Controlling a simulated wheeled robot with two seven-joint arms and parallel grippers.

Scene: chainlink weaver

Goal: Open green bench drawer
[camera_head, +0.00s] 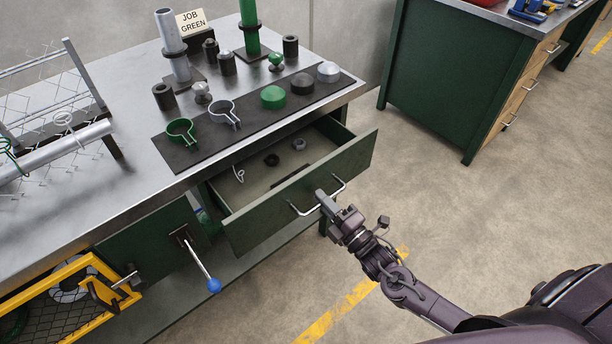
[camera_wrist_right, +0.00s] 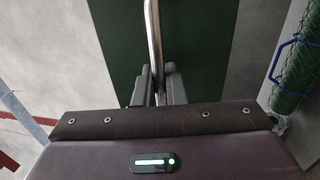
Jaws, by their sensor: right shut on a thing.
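The green bench drawer (camera_head: 305,193) is pulled out from under the metal-topped bench (camera_head: 110,215). Its inside shows, with a dark ring, a grey ring and a small pale hook-like piece in it. The drawer's bar handle (camera_head: 300,209) is on its front; it also shows in the right wrist view (camera_wrist_right: 153,40). My right gripper (camera_head: 323,197) is shut on the handle near its right part; its fingers (camera_wrist_right: 157,86) close around the bar in the right wrist view. My left gripper is not in view.
A blue-knobbed lever (camera_head: 213,284) sticks out below and left of the drawer. A yellow-framed mesh door (camera_head: 75,300) is at lower left. A dark mat (camera_head: 250,118) with clamps and caps lies on the bench. Another green bench (camera_head: 435,75) stands behind. Floor to the right is clear.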

